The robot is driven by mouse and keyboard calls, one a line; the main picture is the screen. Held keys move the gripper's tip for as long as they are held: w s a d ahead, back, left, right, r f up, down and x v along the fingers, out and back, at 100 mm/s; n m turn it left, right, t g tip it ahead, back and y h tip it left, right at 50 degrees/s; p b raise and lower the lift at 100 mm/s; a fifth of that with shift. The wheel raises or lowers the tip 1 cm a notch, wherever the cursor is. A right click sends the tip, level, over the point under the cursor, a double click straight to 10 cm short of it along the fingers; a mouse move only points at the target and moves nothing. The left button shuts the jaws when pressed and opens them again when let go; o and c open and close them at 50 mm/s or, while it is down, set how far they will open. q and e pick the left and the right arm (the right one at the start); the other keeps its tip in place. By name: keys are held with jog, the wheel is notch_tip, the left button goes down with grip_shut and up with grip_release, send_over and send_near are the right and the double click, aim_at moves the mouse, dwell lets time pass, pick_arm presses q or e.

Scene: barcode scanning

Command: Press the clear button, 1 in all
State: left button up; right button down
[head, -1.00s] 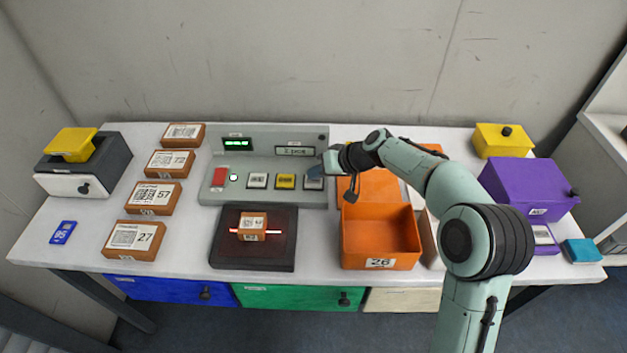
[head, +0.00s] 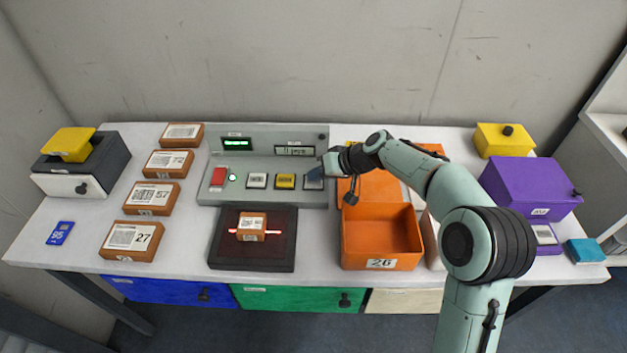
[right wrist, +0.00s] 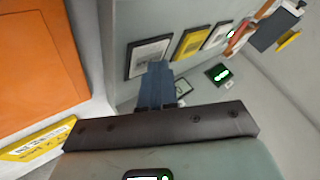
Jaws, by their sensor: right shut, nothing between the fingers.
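The grey console (head: 262,143) stands at the back of the table. Its sloped face carries a red button (head: 218,176), a green lamp (head: 234,177), a pale button (head: 257,181), a yellow button (head: 285,181) and a dark-framed pale button (head: 314,184) at the right end. I cannot read which label says clear. My right gripper (head: 314,173) is shut and empty, its blue fingertips at the right-end button. In the right wrist view the fingers (right wrist: 156,82) overlap the edge of that button (right wrist: 147,56); I cannot tell whether they touch. My left gripper is not in view.
An orange bin (head: 382,240) stands right of the dark scanner plate (head: 225,253), where a small box (head: 251,226) lies under a red line. Several labelled brown boxes (head: 148,198) stand left. A purple box (head: 530,190) stands at the right.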

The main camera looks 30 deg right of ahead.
aim_at(317, 182)
jog(key=shift+r+p, duration=0.55)
jog(key=shift+r, duration=0.2)
jog(key=shift+r+p, duration=1.85)
jog(key=shift+r, duration=0.75)
jog(key=shift+f, duration=0.15)
